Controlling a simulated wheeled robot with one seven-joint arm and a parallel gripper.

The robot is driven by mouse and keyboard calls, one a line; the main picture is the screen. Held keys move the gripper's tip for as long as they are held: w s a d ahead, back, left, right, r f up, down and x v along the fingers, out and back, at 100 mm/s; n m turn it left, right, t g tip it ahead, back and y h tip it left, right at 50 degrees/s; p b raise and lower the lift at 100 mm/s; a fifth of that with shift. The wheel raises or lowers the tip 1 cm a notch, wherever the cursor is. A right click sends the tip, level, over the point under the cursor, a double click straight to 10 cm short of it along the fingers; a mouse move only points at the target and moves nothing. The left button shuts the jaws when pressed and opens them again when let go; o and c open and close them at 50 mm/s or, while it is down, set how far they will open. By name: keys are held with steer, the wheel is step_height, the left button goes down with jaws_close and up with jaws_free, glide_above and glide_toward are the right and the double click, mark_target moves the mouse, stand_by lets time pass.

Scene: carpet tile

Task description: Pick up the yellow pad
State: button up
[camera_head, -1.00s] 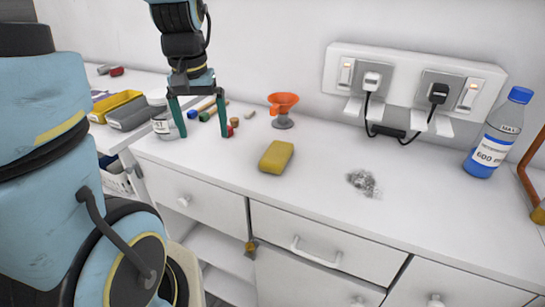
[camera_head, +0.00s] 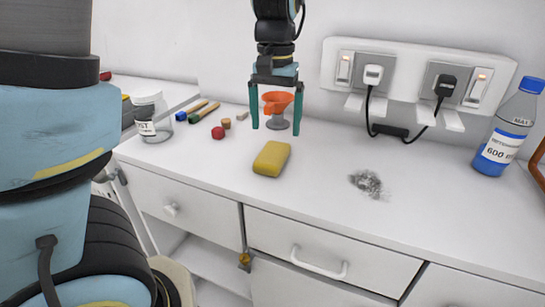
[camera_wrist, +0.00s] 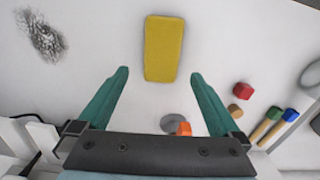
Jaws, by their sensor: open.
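The yellow pad (camera_head: 272,158) lies flat on the white counter, near its front edge. My gripper (camera_head: 276,129) is open and empty, with its two teal fingers pointing down above and behind the pad in the head view. In the wrist view the pad (camera_wrist: 164,48) lies beyond the fingertips, roughly centred between them, and my gripper (camera_wrist: 160,72) is not touching it. The pad is fully visible in both views.
Small coloured pieces, including a red one (camera_head: 218,132), and a jar (camera_head: 151,115) are on the left. Sockets with plugs (camera_head: 409,82) are on the wall.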

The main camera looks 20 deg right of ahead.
mark_target(274, 150)
steer(key=f+p, duration=0.1)
steer(key=f, duration=0.5)
steer(key=shift+a+f, duration=0.2)
steer(key=c, duration=1.3)
step_height(274, 150, up, 10)
steer(key=shift+r+b, duration=0.1)
steer(key=shift+b, duration=0.35)
